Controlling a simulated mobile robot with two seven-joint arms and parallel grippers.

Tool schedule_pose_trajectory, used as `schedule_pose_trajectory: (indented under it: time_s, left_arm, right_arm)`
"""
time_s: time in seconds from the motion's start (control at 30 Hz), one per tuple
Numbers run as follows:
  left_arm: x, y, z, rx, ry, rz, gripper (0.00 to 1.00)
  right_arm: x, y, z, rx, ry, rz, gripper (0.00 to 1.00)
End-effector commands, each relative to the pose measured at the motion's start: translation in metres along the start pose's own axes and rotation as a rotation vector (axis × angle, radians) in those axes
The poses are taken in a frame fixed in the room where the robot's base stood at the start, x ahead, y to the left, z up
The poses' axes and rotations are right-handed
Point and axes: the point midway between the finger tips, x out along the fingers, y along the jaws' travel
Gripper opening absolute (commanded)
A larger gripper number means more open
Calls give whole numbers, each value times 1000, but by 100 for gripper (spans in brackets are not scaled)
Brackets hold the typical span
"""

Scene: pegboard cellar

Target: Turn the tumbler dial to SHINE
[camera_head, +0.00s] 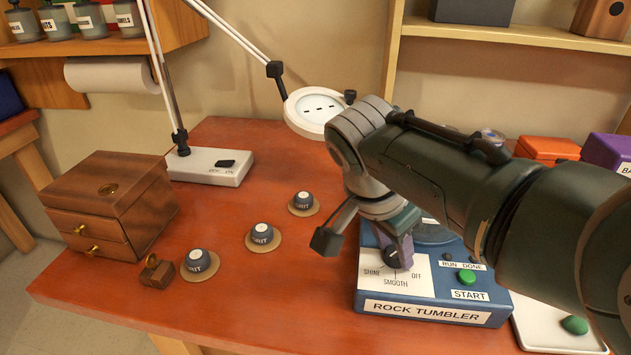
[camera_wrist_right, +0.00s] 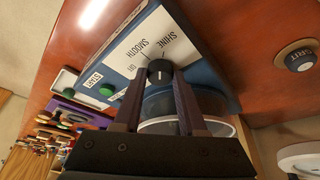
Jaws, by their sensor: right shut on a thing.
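The blue rock tumbler (camera_head: 365,295) sits on the red-brown bench, with a white dial plate (camera_head: 386,282) marked SHINE at left, SMOOTH at the bottom and OFF at right. My right gripper (camera_head: 396,250) reaches down onto the small black dial (camera_head: 392,261). In the right wrist view my right gripper's fingers (camera_wrist_right: 161,76) are shut on the dial (camera_wrist_right: 160,66), one on each side. A short white mark shows on the dial, but I cannot tell surely which label it lines up with. My left gripper is in neither view.
The green START button (camera_head: 467,277) sits right of the dial. Several GRIT-labelled jars (camera_head: 199,264) stand on the bench to the left, near a wooden drawer box (camera_head: 110,205). A magnifier lamp (camera_head: 318,110) hangs behind my right arm. A white tray (camera_head: 540,333) lies right of the tumbler.

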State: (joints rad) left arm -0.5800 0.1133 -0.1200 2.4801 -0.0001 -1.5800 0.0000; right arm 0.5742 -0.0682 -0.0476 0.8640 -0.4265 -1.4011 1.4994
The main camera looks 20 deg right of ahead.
Motion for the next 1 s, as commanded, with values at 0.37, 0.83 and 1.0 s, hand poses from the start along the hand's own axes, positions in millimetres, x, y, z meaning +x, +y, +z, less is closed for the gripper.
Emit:
schedule_pose_trajectory:
  time_s: [0.37, 0.83, 1.0]
  left_arm:
    - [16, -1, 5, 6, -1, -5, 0]
    - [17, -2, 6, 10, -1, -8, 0]
    - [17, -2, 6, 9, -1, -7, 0]
  right_arm:
    - [2, -1, 0, 137, 1, 56, 0]
    - [1, -1, -1, 156, 0, 64, 0]
    - [1, -1, -1, 155, 0, 64, 53]
